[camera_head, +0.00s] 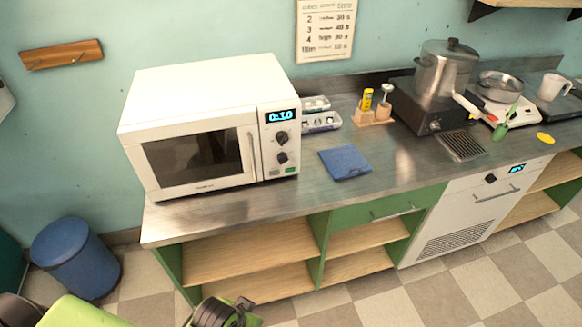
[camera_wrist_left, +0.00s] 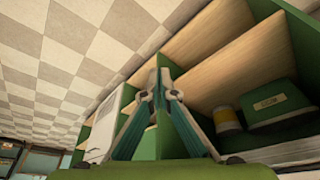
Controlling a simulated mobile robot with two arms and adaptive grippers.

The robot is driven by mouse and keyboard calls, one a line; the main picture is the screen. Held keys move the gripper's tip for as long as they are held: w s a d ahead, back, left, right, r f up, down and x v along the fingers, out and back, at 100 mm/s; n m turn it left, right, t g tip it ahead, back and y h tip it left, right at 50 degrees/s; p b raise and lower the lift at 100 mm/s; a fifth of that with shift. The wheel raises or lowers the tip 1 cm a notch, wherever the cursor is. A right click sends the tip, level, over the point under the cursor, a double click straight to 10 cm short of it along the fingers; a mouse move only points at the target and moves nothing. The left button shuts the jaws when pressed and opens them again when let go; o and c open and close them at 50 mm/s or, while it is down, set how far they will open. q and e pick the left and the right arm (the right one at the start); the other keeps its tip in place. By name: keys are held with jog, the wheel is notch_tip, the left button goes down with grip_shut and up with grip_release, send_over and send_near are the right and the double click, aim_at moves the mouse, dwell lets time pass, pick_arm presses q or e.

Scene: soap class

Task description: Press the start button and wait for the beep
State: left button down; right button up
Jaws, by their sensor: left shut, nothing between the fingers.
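The white microwave (camera_head: 212,92) stands on the left of the steel counter with its door shut. Its panel has a lit blue display (camera_head: 281,116) reading 0:10 and two black knobs (camera_head: 281,138). Below the knobs is a small green button (camera_head: 290,170), with a greyish one beside it. In the left wrist view my left gripper (camera_wrist_left: 159,78) is shut and empty, in front of the open shelves under the counter and apart from the microwave. In the head view only green and dark parts of my arm show at the bottom left. My right gripper is out of view.
A blue folded cloth (camera_head: 345,162) lies right of the microwave. Behind it are small trays (camera_head: 321,122) and a wooden holder (camera_head: 372,118) with bottles. A steel pot (camera_head: 445,70) stands on a black burner. A blue bin (camera_head: 75,258) stands on the floor at left.

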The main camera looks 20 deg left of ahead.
aim_at(290, 170)
pick_arm(q)
jog(key=w+r+n+t, duration=0.1)
jog(key=w+r+t, duration=0.2)
jog(key=w, duration=0.7)
jog(key=w+d+r+n+t+h, duration=0.1)
jog(key=w+r, duration=0.4)
jog(key=w, duration=0.5)
jog(key=w+d+r+n+t+p, duration=0.1)
jog(key=w+r+n+t, duration=0.2)
jog(key=w+t, duration=0.3)
jog(key=shift+w+d+r+h, duration=0.15)
jog(key=shift+w+r, duration=0.15)
jog(key=shift+w, duration=0.55)
jog(key=shift+w+r+h, duration=0.1)
jog(key=shift+w+r, duration=0.2)
jog(key=shift+w, duration=0.6)
jog(key=shift+w+d+r+h, duration=0.15)
jog(key=shift+w+r, duration=0.15)
jog(key=shift+w, duration=0.55)
jog(key=shift+w+a+r+n+t, duration=0.15)
jog(key=shift+w+a+n+t, duration=0.15)
jog(key=shift+w+n, duration=0.1)
